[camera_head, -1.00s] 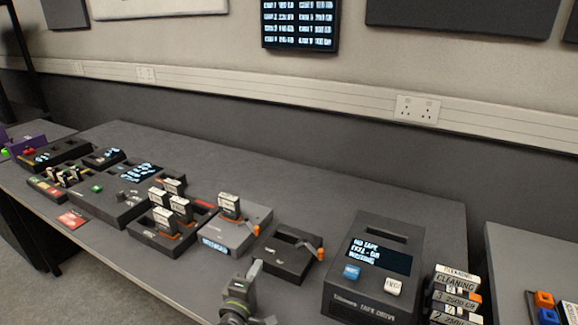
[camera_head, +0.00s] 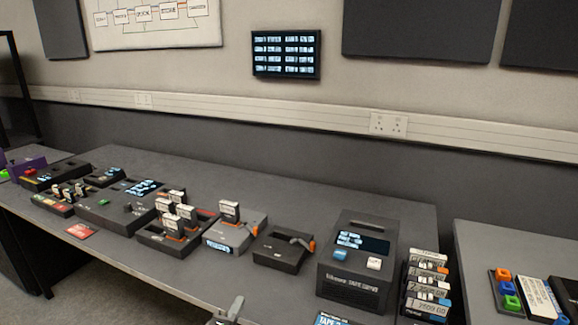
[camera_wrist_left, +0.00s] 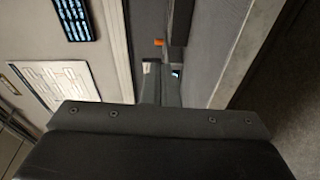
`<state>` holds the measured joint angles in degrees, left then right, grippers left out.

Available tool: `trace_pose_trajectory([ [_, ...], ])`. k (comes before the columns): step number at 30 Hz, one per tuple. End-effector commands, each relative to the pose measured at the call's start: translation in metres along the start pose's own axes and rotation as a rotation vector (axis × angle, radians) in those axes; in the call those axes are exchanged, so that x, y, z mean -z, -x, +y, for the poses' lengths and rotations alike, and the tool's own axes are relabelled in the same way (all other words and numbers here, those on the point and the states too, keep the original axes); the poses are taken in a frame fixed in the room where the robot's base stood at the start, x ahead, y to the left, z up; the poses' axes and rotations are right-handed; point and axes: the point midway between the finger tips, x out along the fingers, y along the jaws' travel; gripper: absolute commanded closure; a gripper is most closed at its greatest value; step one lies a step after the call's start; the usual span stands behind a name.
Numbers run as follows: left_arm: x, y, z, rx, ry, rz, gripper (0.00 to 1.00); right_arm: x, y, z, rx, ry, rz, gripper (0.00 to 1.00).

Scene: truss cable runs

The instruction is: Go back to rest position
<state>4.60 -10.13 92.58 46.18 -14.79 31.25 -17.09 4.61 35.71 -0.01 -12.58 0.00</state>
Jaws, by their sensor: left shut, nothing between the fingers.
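My left gripper (camera_head: 236,306) shows at the bottom edge of the head view, in front of the desk. It is shut and empty, and most of it is cut off by the frame. In the left wrist view its fingers (camera_wrist_left: 160,84) are together with nothing between them. My right gripper is in neither view. The tape drive (camera_head: 352,290), a dark box with a lit screen and a blue and a white button, stands on the desk to the right of the gripper.
The long grey desk (camera_head: 150,258) carries an open dark tray (camera_head: 282,256), racks of upright cartridges (camera_head: 172,232) and a red card (camera_head: 82,230). A stack of labelled tapes (camera_head: 426,284) stands right of the drive. A second desk (camera_head: 480,240) is at the right, across a gap.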

Motion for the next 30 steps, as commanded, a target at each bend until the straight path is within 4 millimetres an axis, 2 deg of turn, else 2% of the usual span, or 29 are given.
trace_pose_trajectory([
  [3, 0.002, 0.014, -0.007, 0.037, -0.078, -0.031, 1.00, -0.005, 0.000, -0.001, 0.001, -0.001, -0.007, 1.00],
  [8, 0.004, 0.036, -0.019, 0.101, -0.203, -0.083, 1.00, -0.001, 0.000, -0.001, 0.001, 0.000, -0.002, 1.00],
  [14, 0.010, 0.077, -0.041, 0.223, -0.404, -0.169, 1.00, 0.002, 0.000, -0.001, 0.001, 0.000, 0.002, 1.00],
  [17, 0.016, 0.109, -0.056, 0.318, -0.539, -0.230, 1.00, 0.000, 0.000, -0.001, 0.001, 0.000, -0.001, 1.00],
  [23, 0.041, 0.210, -0.088, 0.617, -0.875, -0.404, 1.00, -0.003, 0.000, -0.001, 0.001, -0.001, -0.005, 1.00],
  [24, 0.046, 0.229, -0.091, 0.675, -0.928, -0.437, 1.00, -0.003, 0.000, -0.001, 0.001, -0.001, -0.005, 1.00],
  [27, 0.058, 0.271, -0.096, 0.802, -1.029, -0.506, 1.00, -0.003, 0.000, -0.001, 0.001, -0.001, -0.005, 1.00],
  [30, 0.067, 0.306, -0.096, 0.907, -1.098, -0.563, 1.00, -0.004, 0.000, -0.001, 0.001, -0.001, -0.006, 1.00],
])
